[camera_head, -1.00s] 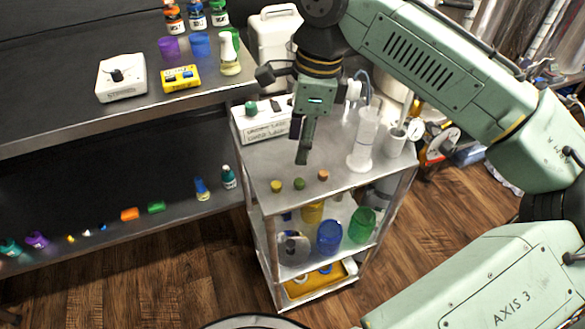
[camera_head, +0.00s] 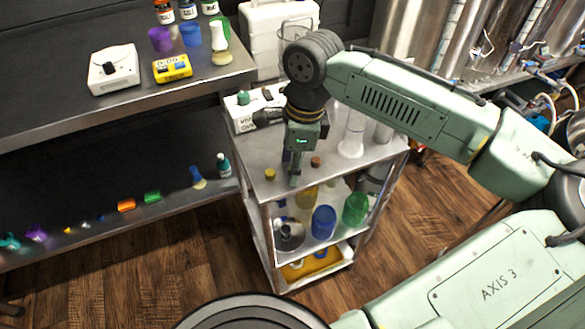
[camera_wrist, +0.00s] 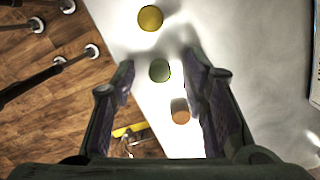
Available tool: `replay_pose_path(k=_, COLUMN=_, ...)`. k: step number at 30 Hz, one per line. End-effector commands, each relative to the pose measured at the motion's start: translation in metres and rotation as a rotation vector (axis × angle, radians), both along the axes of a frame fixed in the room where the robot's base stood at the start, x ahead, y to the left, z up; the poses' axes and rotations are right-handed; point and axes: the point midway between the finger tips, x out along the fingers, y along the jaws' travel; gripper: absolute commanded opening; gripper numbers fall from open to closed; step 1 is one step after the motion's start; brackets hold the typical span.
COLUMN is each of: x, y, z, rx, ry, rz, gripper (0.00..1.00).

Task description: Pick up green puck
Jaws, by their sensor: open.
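The green puck (camera_wrist: 160,70) lies on the metal cart top (camera_head: 334,169) near its front edge. In the wrist view it sits between the tips of my open gripper (camera_wrist: 160,78), with neither finger visibly touching it. In the head view my gripper (camera_head: 294,180) points down over the cart's front edge and hides the green puck. A yellow puck (camera_wrist: 150,18) is on one side of it and also shows in the head view (camera_head: 269,174). An orange-brown puck (camera_wrist: 180,110) is on the other side and also shows in the head view (camera_head: 316,161).
A white device (camera_head: 246,112) stands at the cart's back left, and a white cylinder (camera_head: 352,135) stands at its back right. Blue (camera_head: 323,222) and green (camera_head: 355,209) containers stand on the lower shelf. A dark bench (camera_head: 200,85) is at the left.

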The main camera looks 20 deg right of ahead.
Motion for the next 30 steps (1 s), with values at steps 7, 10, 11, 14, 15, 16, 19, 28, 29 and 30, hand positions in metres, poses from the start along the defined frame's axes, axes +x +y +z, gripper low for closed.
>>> replay_pose_path(k=7, x=0.0, y=0.0, z=0.0002, rx=0.0, ry=0.0, rz=0.0, gripper=0.29)
replay_pose_path(k=10, x=0.0, y=0.0, z=0.0003, rx=0.0, ry=0.0, rz=0.0, gripper=0.23)
replay_pose_path(k=11, x=0.0, y=0.0, z=0.0003, rx=0.0, ry=0.0, rz=0.0, gripper=0.21)
replay_pose_path(k=14, x=0.0, y=0.0, z=0.0004, rx=0.0, ry=0.0, rz=0.0, gripper=0.14)
replay_pose_path(k=15, x=0.0, y=0.0, z=0.0004, rx=0.0, ry=0.0, rz=0.0, gripper=0.11)
replay_pose_path(k=16, x=0.0, y=0.0, z=0.0004, rx=0.0, ry=0.0, rz=0.0, gripper=0.09)
replay_pose_path(k=19, x=0.0, y=0.0, z=0.0004, rx=0.0, ry=0.0, rz=0.0, gripper=0.09)
replay_pose_path(k=28, x=0.0001, y=-0.0001, z=0.0013, rx=0.0, ry=0.0, rz=0.0, gripper=0.09)
replay_pose_path(k=29, x=0.0001, y=-0.0001, z=0.0021, rx=-0.001, ry=0.0, rz=0.0, gripper=0.09)
replay_pose_path(k=30, x=0.0001, y=-0.0002, z=0.0036, rx=-0.001, ry=0.0, rz=0.0, gripper=0.09)
